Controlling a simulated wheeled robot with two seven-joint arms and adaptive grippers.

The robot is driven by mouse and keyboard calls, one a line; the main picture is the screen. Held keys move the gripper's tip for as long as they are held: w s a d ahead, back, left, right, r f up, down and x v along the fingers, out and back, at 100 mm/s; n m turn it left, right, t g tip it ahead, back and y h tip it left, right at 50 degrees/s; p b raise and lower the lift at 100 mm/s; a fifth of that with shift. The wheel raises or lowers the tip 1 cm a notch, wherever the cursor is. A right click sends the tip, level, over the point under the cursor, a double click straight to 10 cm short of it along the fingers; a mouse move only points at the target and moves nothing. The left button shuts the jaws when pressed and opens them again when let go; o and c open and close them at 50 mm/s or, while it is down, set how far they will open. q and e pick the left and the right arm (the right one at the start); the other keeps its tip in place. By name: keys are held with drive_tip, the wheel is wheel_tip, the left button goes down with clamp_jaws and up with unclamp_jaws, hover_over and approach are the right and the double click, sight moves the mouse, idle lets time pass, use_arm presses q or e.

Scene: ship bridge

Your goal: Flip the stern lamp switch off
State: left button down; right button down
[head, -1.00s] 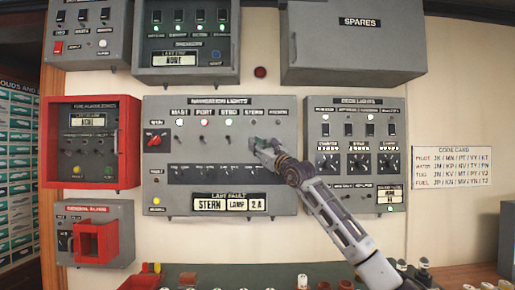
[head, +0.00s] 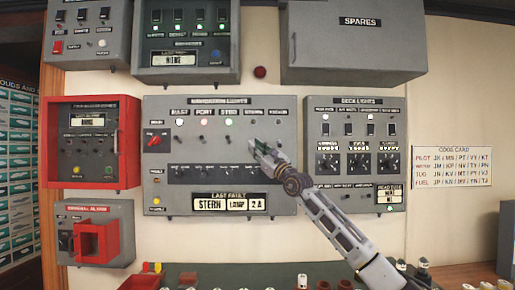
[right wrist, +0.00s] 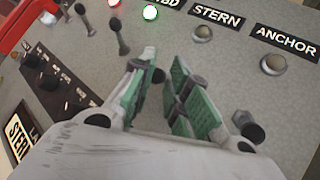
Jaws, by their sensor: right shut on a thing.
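The grey navigation lights panel (head: 220,190) carries a row of lamps with small toggle switches below. The stern lamp (right wrist: 202,33) is unlit in the right wrist view, under its STERN label. My right gripper (head: 255,146) is at the panel below that lamp. My left gripper is not in view.
The anchor lamp (right wrist: 274,64) is unlit, with its switch (right wrist: 250,130) close beside my right finger. The starboard lamp (right wrist: 150,12) glows green. The deck lights panel (head: 355,145) is to the right; a red-framed fire alarm box (head: 134,140) is to the left.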

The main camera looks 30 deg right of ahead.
drive_tip(key=shift+w+a+f, duration=0.1)
drive_tip(key=shift+a+f, duration=0.1)
idle(0.5)
drive_tip(key=c, duration=1.7)
unclamp_jaws()
drive_tip(key=shift+o, duration=1.4)
drive_tip(key=shift+w+a, duration=0.1)
drive_tip(key=shift+a, duration=0.05)
drive_tip(key=shift+r, duration=0.1)
drive_tip(key=shift+d, duration=0.2)
drive_tip(key=shift+s, duration=0.2)
drive_tip(key=v, duration=1.1)
drive_tip(key=shift+s+f, duration=0.2)
drive_tip(key=shift+f, duration=0.1)
